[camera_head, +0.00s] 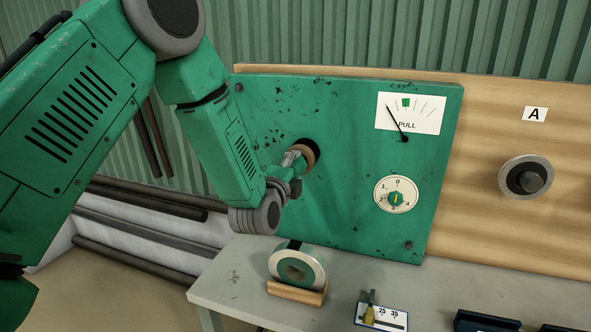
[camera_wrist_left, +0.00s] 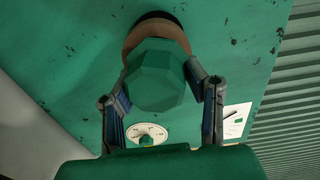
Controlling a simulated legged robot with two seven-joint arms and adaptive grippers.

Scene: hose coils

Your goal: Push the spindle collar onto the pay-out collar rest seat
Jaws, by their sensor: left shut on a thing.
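My left gripper (camera_head: 292,165) is at the green panel (camera_head: 345,190), its fingers around a round piece at the panel face. In the left wrist view the fingers (camera_wrist_left: 157,75) stand on both sides of a green faceted piece with a brown ring (camera_wrist_left: 131,40) behind it. I take this piece for the spindle collar; the brown ring (camera_head: 313,151) also shows in the head view. A dark round patch lies behind the ring. Whether the ring touches the panel is hard to tell. No label marks the pay-out collar rest seat. My right gripper is out of view.
A PULL gauge (camera_head: 410,112) and a numbered dial (camera_head: 396,194) are right of the gripper. A round metal fitting (camera_head: 526,176) sits under sign A (camera_head: 535,114).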

